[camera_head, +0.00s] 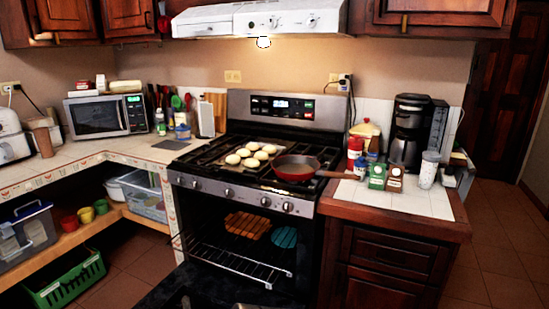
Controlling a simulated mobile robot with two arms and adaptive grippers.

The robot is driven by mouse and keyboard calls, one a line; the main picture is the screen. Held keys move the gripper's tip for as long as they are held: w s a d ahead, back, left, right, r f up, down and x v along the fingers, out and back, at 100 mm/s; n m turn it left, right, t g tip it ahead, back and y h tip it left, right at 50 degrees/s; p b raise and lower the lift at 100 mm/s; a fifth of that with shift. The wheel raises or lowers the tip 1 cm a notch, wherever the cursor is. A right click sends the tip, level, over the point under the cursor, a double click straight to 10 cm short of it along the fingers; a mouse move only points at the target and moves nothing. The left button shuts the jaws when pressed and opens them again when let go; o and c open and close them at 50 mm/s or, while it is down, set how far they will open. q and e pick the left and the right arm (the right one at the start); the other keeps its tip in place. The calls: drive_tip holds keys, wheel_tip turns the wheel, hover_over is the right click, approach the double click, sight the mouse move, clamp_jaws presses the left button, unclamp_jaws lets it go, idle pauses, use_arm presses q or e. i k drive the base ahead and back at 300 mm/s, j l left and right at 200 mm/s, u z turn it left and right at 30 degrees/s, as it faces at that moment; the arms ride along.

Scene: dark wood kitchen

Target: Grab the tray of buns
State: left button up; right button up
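Several pale round buns (250,155) sit in a group on the stove top, left of its middle. The thin tray (222,160) under them is dark and hard to tell from the grates. A red pan (293,168) with its handle pointing right stands close to the right of the buns. Neither of my grippers shows in the head view.
The oven (240,240) below is open, with its rack (235,262) pulled out and its door lowered. Orange and teal items lie inside. A coffee maker (408,135), bottles and shakers crowd the right counter. A microwave (105,115) stands left.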

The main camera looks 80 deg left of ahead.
sight(252, 157)
drive_tip(key=i+u, duration=0.4)
drive_tip(key=i+l+u, duration=0.15)
drive_tip(key=i+u, duration=0.3)
drive_tip(key=k, duration=0.1)
